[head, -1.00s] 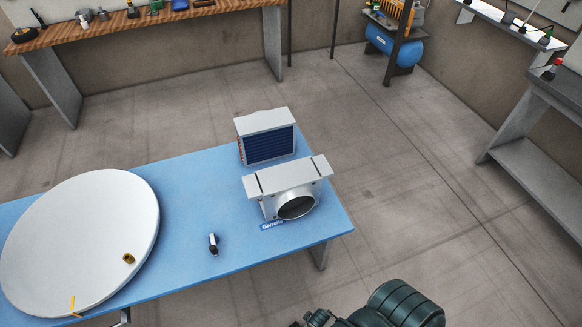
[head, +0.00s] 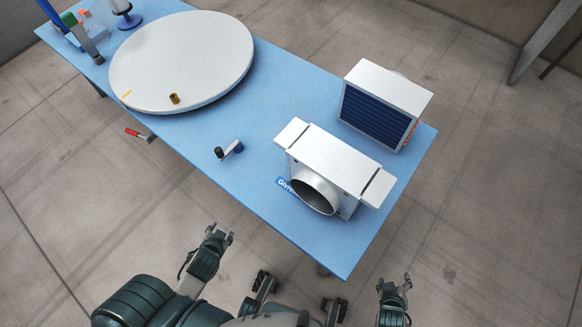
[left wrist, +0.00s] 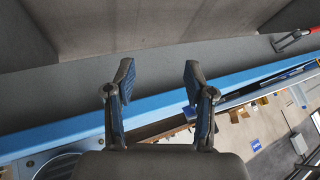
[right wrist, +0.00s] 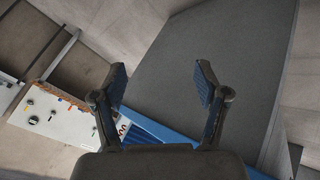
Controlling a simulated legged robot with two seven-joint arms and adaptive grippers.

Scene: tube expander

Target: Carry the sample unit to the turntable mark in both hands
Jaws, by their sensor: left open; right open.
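A silver-grey box unit with a round duct opening (head: 335,165) stands on the right part of the blue table (head: 225,115). Behind it stands a white box with a dark blue finned face (head: 385,100). I cannot tell which of the two is the sample unit. The white turntable (head: 185,55) lies on the left part of the table, with a short orange mark (head: 126,94) near its rim. My left gripper (head: 219,236) and right gripper (head: 394,287) are both open and empty, in front of the table and apart from the units.
A small brass piece (head: 174,98) sits on the turntable. A small dark-and-white device (head: 230,150) lies between turntable and duct unit. A red-handled lever (head: 137,133) sticks out from the table's front edge. Tools stand at the table's far left end. The surrounding floor is open.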

